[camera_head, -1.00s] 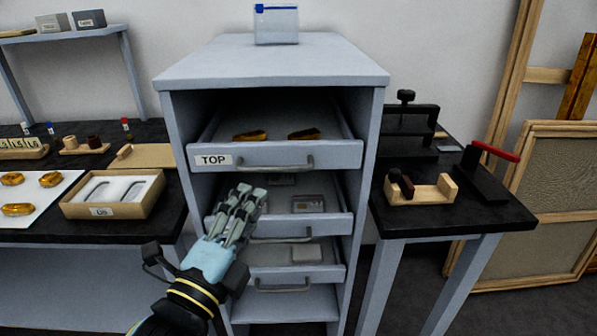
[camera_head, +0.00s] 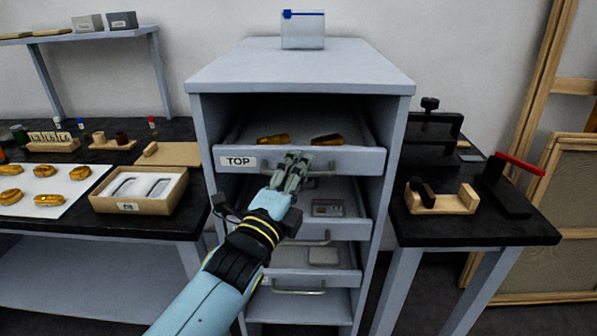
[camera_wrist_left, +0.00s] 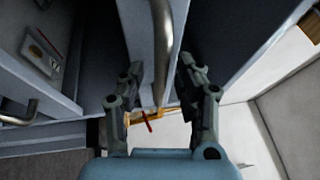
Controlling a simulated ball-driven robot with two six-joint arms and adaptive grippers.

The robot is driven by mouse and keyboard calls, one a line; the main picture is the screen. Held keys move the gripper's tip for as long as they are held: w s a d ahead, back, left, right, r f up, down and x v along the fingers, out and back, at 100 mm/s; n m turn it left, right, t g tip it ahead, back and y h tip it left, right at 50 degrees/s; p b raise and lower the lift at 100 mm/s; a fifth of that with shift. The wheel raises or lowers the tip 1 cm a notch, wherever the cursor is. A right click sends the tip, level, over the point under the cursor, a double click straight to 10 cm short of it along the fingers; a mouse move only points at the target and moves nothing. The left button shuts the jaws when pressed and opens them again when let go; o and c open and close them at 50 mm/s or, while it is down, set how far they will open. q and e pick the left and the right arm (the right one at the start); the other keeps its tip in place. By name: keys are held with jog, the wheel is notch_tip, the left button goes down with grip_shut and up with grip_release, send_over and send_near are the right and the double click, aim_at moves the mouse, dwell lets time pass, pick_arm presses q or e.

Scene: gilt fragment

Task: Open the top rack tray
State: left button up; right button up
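The top rack tray (camera_head: 225,160), with a white "TOP" label (camera_head: 238,162), sits partly out of the grey rack (camera_head: 300,70). Two gold-brown pieces (camera_head: 326,139) lie in it. Its curved metal handle is mostly covered by my left gripper (camera_head: 293,163) in the head view. In the left wrist view the handle (camera_wrist_left: 164,42) runs between the two fingers of my left gripper (camera_wrist_left: 161,72). The fingers are apart, with a gap visible on each side of the handle. My right gripper is in neither view.
Lower trays with handles (camera_head: 298,291) sit below. A clear bag (camera_head: 303,32) stands on the rack. The left table holds a box (camera_head: 150,205) and gilt pieces on a white sheet (camera_head: 70,202). The right table holds a wooden holder (camera_head: 455,203) and a red-handled tool (camera_head: 517,163).

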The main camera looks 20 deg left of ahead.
pick_arm(q)
jog(key=shift+c, duration=0.9)
jog(key=c, duration=0.5)
grip_shut()
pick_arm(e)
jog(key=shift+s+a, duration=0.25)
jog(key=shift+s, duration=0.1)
pick_arm(q)
jog(key=shift+f, duration=0.15)
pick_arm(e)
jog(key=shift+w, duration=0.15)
